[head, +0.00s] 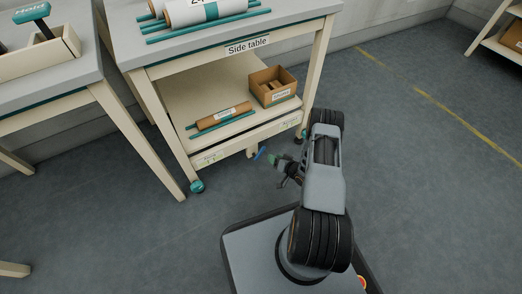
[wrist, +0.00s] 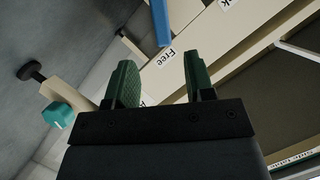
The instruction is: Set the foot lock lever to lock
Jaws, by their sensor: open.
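The foot lock lever is a blue bar, seen in the wrist view (wrist: 160,20) entering from the top edge, with its lower end close to a white "Free" label (wrist: 166,58). A second label (wrist: 227,2), ending in "k", is cut off at the top right. In the head view the blue lever (head: 261,152) shows small at the low front of the side table (head: 205,50). My gripper (wrist: 160,57) is open, its two green fingers apart with nothing between them. The lever lies beyond the fingertips. My gripper also shows in the head view (head: 273,160).
The side table's lower shelf holds a cardboard box (head: 273,86) and a brown roll (head: 223,116). Its teal caster (head: 197,186) stands at the front left. Another table (head: 50,85) is at left. Floor to the right is clear.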

